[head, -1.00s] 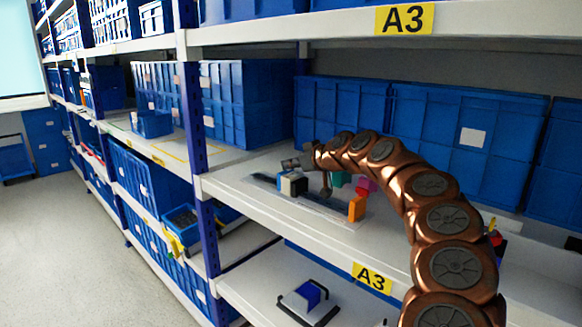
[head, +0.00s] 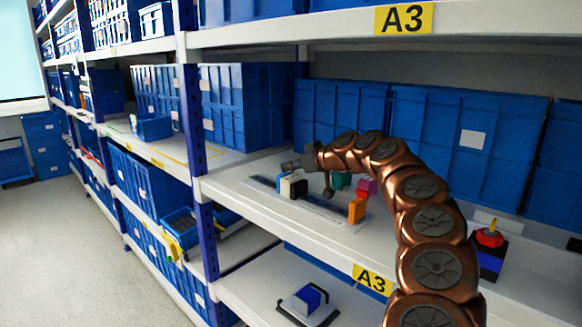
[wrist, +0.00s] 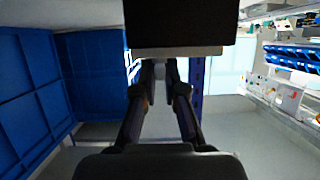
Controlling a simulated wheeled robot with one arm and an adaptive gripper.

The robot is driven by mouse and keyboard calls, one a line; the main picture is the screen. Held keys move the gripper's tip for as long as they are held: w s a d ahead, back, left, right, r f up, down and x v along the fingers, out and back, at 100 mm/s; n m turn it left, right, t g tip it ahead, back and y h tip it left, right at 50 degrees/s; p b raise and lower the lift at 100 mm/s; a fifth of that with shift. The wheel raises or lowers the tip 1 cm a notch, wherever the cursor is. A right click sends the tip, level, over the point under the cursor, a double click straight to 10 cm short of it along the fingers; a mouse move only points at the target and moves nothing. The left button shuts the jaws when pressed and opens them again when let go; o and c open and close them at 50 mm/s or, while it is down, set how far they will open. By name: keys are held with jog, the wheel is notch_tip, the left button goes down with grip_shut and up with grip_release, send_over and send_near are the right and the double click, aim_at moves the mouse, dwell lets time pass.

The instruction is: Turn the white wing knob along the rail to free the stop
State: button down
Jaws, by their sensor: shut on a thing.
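My gripper (head: 287,165) is at the far end of my bronze arm, over the middle shelf. In the wrist view its two dark fingers (wrist: 160,80) come together on a small pale piece, the white wing knob (wrist: 159,71); the fingers hide much of it. A black block with a cream edge (wrist: 180,48) fills the top of the wrist view, close to the fingertips. The knob cannot be made out in the head view.
Green (head: 341,180), magenta (head: 366,187) and orange (head: 357,210) blocks stand right of the rail. Blue bins (head: 345,112) line the shelf's back. A red and blue piece with a yellow tip (head: 490,240) stands right of my arm. The upper shelf (head: 480,17) hangs overhead.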

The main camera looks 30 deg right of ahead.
jog(key=c, duration=1.2)
grip_release()
jog(key=shift+c, duration=0.2)
jog(key=shift+r, duration=0.1)
jog(key=shift+d+r, duration=0.15)
jog(key=shift+r, duration=4.8)
